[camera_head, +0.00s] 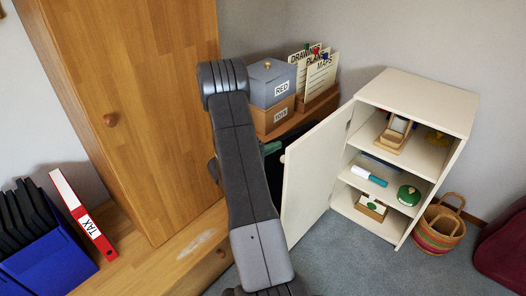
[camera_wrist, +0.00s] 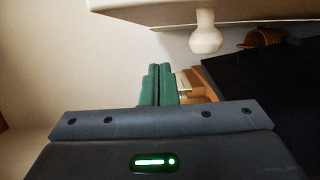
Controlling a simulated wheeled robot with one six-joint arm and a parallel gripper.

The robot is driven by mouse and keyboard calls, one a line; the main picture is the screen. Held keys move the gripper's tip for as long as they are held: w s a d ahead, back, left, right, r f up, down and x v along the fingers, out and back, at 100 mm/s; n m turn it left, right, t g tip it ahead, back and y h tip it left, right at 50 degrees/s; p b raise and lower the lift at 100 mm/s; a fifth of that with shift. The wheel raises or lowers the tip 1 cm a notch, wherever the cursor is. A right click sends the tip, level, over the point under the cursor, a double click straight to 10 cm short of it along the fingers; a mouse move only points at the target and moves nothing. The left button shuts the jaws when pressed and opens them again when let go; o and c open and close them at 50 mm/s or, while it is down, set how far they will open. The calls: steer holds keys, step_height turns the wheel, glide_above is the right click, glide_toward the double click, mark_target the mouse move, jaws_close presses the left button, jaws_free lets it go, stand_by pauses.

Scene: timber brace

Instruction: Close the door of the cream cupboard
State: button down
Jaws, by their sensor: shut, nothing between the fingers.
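The cream cupboard (camera_head: 420,100) stands against the wall at the right, its shelves in plain sight. Its door (camera_head: 312,180) is wide open, swung out to the left. A pale round knob (camera_head: 283,158) sits near the door's free edge; it also shows in the wrist view (camera_wrist: 207,35), on the cream door at the top (camera_wrist: 150,12). My gripper, with green fingers (camera_wrist: 158,85), is shut and empty. In the head view its green part (camera_head: 271,147) shows just left of the door, mostly hidden behind my arm. I see no clear contact with the door.
A wooden wardrobe (camera_head: 130,90) and low bench (camera_head: 190,245) stand left. Boxes (camera_head: 270,85) and card files (camera_head: 316,72) sit behind my arm. A woven basket (camera_head: 438,225) stands right of the cupboard. The carpet (camera_head: 350,262) before the cupboard is clear.

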mark_target(287, 151)
steer(key=d, duration=0.3)
steer(key=shift+s+d, duration=0.25)
steer(key=shift+s, duration=0.1)
steer(key=shift+s+d, duration=0.4)
steer(key=shift+d, duration=0.1)
